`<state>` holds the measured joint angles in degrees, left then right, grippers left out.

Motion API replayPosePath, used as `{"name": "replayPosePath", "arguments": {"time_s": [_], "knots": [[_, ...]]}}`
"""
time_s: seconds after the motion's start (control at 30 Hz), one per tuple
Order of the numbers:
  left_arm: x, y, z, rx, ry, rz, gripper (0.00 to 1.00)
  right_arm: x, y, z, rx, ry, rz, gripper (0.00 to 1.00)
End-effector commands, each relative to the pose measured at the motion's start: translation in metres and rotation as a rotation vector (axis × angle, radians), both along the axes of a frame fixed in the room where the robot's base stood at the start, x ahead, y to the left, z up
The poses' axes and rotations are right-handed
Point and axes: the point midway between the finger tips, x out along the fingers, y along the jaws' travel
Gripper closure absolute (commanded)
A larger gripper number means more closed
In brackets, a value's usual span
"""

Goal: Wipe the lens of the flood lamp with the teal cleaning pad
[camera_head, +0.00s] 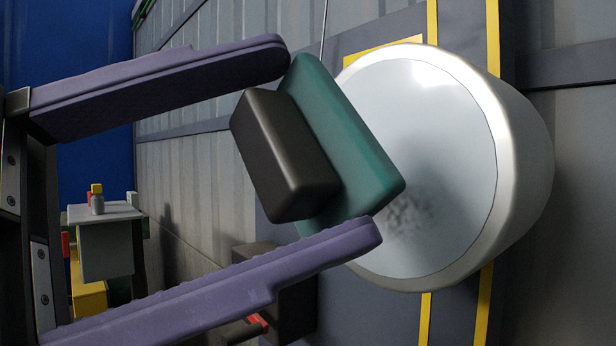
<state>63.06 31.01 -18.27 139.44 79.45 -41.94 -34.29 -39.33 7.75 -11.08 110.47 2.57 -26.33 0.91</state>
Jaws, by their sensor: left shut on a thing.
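The flood lamp (525,150) has a thick white round rim and a pale grey lens (430,120). A dark speckled smudge (408,215) marks the lower middle of the lens. My left gripper (325,145) has two long purple fingers and is shut on the teal cleaning pad (350,135), near the fingertips. The pad is tilted, with a dark block-shaped back (280,155). It covers the left part of the lens in the picture, up and left of the smudge. I cannot tell whether it touches the lens. My right gripper is not in view.
A grey ribbed wall (200,150) with dark rails and yellow strips stands behind the lamp. A small stand (105,240) with a yellow-capped bottle (97,200) is at the lower left. A dark box (295,305) sits below the lower finger.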

Motion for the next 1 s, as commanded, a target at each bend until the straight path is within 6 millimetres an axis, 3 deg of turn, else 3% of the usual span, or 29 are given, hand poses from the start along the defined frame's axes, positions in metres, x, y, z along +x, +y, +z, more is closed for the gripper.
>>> {"name": "replayPosePath", "arguments": {"time_s": [0.03,0.3,0.47,0.7,1.0], "knots": [[0.009,0.004,-0.020,-0.008,0.008,0.000,0.54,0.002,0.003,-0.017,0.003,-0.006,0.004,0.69],[0.037,0.023,-0.047,-0.012,-0.006,-0.009,0.54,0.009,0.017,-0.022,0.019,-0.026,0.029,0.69],[0.043,0.020,-0.045,-0.012,-0.007,-0.014,0.54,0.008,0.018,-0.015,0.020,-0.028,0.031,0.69],[0.058,0.000,-0.043,-0.013,-0.006,-0.013,0.54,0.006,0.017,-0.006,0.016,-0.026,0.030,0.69],[0.072,-0.019,-0.045,-0.013,-0.007,-0.011,0.54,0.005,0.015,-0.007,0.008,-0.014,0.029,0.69]]}}
